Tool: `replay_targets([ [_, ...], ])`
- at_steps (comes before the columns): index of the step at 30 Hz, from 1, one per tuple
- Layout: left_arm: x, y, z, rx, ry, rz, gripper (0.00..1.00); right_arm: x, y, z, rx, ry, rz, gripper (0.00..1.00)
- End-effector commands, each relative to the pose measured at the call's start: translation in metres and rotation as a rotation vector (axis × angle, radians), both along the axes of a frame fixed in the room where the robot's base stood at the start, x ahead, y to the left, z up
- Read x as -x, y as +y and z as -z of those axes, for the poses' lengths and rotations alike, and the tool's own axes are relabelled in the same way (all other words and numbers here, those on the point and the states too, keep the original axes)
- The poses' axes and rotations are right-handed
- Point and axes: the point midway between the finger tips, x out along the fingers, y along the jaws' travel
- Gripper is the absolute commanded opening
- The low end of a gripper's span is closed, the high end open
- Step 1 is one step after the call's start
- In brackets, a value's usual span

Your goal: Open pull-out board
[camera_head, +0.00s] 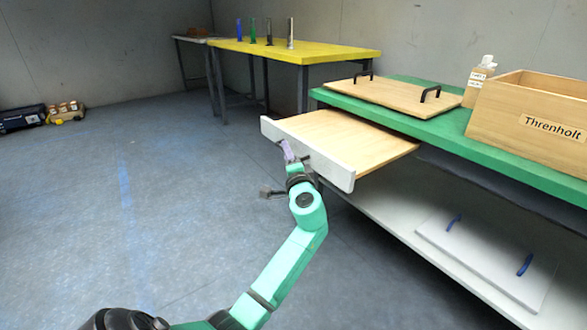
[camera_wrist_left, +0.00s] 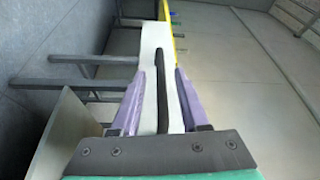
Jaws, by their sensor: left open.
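The pull-out board (camera_head: 345,138) has a light wooden top and a pale front panel (camera_head: 300,158). It sticks out from beneath the green table top. My left gripper (camera_head: 286,152) is at the middle of this front panel. In the left wrist view its two purple fingers (camera_wrist_left: 160,76) stand apart on either side of a dark bar handle (camera_wrist_left: 162,95) on the panel. Gaps show between the fingers and the handle, so the gripper is open around it. In the head view the gripper hides most of the handle. My right gripper is not in view.
The green table (camera_head: 500,150) carries a wooden board with black handles (camera_head: 395,95), a bottle (camera_head: 480,82) and a wooden "Threnholt" box (camera_head: 535,115). A white panel with blue handles (camera_head: 490,262) lies on the lower shelf. The floor (camera_head: 150,190) left of the board is clear.

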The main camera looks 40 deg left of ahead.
Motion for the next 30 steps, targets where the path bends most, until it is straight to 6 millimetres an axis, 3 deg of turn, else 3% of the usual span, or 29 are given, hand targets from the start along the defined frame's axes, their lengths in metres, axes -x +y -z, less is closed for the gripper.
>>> replay_targets([
  [9, 0.050, -0.062, 0.005, 0.004, 0.002, 0.004, 0.45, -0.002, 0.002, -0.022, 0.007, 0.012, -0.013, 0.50],
  [15, 0.075, -0.094, 0.009, 0.004, 0.002, 0.003, 0.45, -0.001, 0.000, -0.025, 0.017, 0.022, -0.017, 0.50],
  [30, 0.080, -0.100, 0.009, 0.002, 0.000, 0.001, 0.45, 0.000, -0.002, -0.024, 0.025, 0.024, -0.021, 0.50],
])
